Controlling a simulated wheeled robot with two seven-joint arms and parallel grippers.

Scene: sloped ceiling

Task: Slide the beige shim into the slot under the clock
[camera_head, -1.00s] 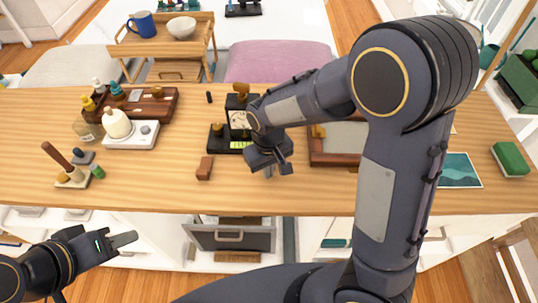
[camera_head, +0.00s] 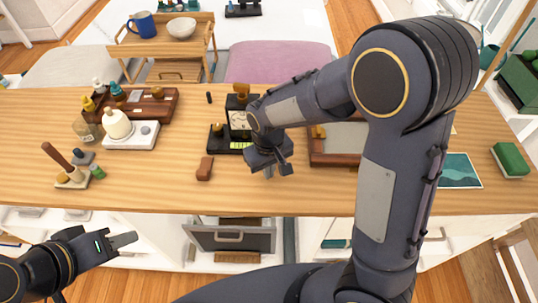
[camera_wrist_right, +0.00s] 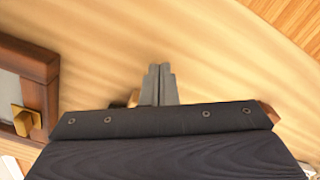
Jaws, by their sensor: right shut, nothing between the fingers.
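The clock (camera_head: 238,119) stands on the wooden counter in the head view, with a dark body, a pale face and a black base with a yellow-green patch. My right arm covers its right side. I cannot make out the beige shim or the slot. My right gripper (camera_head: 269,173) is just in front and to the right of the clock, over the counter. In the right wrist view the right gripper (camera_wrist_right: 158,72) has its fingers together with nothing between them. My left gripper (camera_head: 124,240) is in front of the counter's edge, away from the clock; its jaw state is unclear.
A reddish-brown block (camera_head: 205,168) lies left of my right gripper. A wood-framed tray (camera_head: 337,158) is to the right, partly behind my arm. A white device (camera_head: 131,137) and a wooden rack (camera_head: 150,106) stand at the left. The counter's front strip is clear.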

